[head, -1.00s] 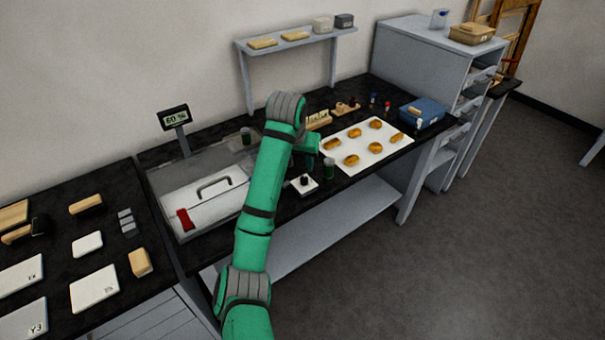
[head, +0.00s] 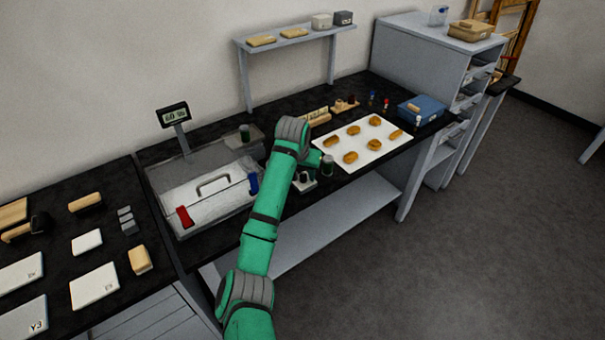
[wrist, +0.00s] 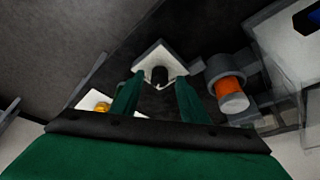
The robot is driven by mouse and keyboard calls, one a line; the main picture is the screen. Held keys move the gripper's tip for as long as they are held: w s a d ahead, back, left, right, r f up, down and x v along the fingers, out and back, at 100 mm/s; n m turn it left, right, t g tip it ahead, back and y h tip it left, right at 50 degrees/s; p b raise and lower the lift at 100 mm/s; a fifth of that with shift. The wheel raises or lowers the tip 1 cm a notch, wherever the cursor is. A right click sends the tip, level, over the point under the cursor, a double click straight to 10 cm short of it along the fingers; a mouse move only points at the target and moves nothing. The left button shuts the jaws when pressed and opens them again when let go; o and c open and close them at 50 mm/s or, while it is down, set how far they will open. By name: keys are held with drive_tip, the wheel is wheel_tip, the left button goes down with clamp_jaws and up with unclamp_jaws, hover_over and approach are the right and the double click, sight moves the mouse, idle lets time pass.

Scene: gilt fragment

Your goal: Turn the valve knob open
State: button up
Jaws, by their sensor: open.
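The valve knob (wrist: 159,76) is a small black knob on a white square plate (wrist: 150,57) in the wrist view.
A grey cylinder with an orange part (wrist: 230,88) stands close beside the plate. A clear-walled case (head: 160,195) with red and blue clamps is to the left.

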clamp_jaws()
drive_tip(key=shift+w+a+m+g+h, duration=0.15)
drive_tip(key=shift+m+h, duration=0.35)
drive_tip(key=shift+m, duration=0.95)
drive_tip(key=shift+m+g+h, duration=0.25)
drive_tip(key=shift+m+h, duration=0.25)
drive_tip(key=shift+m, duration=0.95)
unclamp_jaws()
